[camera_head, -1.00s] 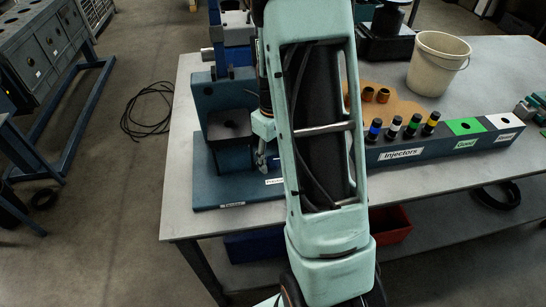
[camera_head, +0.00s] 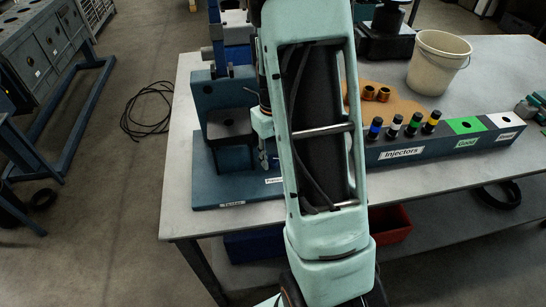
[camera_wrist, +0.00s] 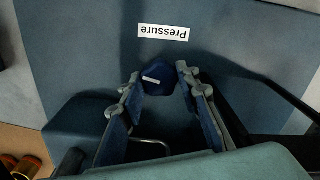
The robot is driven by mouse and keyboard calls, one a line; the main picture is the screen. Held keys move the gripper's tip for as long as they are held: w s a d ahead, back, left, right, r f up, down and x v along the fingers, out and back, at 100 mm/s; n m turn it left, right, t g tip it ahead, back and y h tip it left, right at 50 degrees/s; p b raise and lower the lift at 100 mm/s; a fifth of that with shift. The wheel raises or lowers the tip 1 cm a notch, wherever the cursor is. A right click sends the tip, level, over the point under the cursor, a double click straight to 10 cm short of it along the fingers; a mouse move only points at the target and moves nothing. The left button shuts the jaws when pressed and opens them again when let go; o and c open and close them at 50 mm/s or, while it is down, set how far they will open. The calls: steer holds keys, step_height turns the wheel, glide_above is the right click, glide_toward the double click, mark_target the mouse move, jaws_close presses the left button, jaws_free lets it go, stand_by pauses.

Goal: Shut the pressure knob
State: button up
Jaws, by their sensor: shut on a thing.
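The pressure knob (camera_wrist: 158,79) is a dark blue knob with a pale pointer mark, on the blue base plate (camera_wrist: 75,45) of the test stand. The upside-down "Pressure" label (camera_wrist: 163,33) is beside it in the wrist view. My gripper (camera_wrist: 159,80) is shut on the knob, with one finger on each side. In the head view, my gripper (camera_head: 267,163) points down at the base plate, partly behind my arm. The knob itself cannot be made out there.
The injector rack (camera_head: 420,150) holds several injectors with coloured bands, and has green and white sections at its right. A white bucket (camera_head: 437,63) stands behind it. Two brass pieces (camera_head: 376,93) lie on a tan patch. The stand's vertical block (camera_head: 222,95) rises close beside my gripper.

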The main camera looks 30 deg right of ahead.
steer(key=m, duration=0.4)
steer(key=shift+m, duration=0.3)
steer(key=m, duration=0.3)
steer(key=shift+r+m, duration=0.1)
steer(key=shift+m, duration=0.3)
steer(key=m, duration=0.3)
steer(key=shift+m+p, duration=0.65)
steer(key=shift+m, duration=1.35)
steer(key=o, duration=1.1)
steer(key=shift+o, duration=0.2)
step_height(320, 180, up, 12)
